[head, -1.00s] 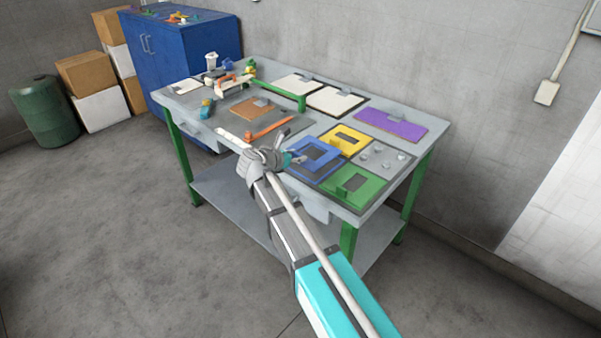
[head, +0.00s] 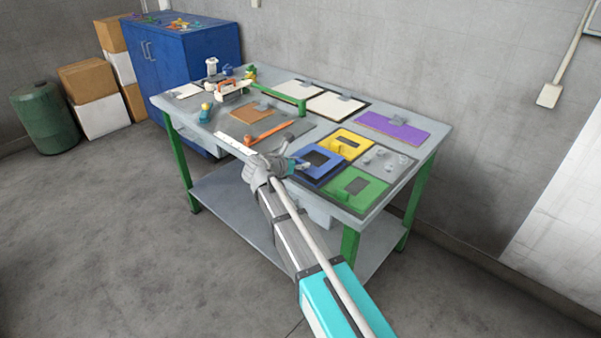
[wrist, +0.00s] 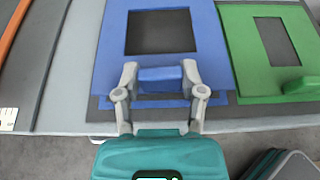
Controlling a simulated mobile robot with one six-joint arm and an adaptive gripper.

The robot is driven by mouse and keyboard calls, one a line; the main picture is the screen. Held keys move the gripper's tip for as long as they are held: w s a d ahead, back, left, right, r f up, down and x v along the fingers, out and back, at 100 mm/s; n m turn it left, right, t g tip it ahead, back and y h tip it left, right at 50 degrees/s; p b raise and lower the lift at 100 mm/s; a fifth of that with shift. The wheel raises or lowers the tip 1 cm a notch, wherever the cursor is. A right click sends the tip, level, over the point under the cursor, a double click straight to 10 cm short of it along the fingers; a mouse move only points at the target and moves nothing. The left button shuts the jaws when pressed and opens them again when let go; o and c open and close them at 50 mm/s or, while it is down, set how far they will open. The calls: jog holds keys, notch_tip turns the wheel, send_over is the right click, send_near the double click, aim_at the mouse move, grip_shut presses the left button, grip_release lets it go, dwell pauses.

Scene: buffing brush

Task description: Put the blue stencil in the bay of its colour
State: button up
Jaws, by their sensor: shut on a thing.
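The blue stencil (head: 337,160) is a flat blue plate with a rectangular window. In the wrist view the stencil (wrist: 212,45) fills the top middle, with its near edge handle between my fingers. My gripper (head: 287,168) is shut on that handle; it also shows in the wrist view (wrist: 160,78). The stencil is over the front-left bay of the dark board, left of the green plate. A darker blue strip (wrist: 112,103) shows under its near edge, offset from it. I cannot tell whether the stencil touches the bay; most of the bay is hidden under it.
A green plate (head: 368,195) lies to the right of the stencil and a yellow plate (head: 338,136) behind it. Small clear knobs (head: 385,158) stand on the grey bay. An orange strip (head: 270,131) and white ruler (head: 232,143) lie to the left.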

jog(key=shift+f+b, duration=0.95)
jog(key=shift+f, duration=0.35)
jog(key=shift+f, duration=0.15)
jog(key=o, duration=1.2)
jog(key=shift+c, duration=0.2)
jog(key=shift+r, duration=0.25)
jog(key=p+v, duration=0.4)
jog(key=v, duration=0.8)
jog(key=shift+p, duration=0.3)
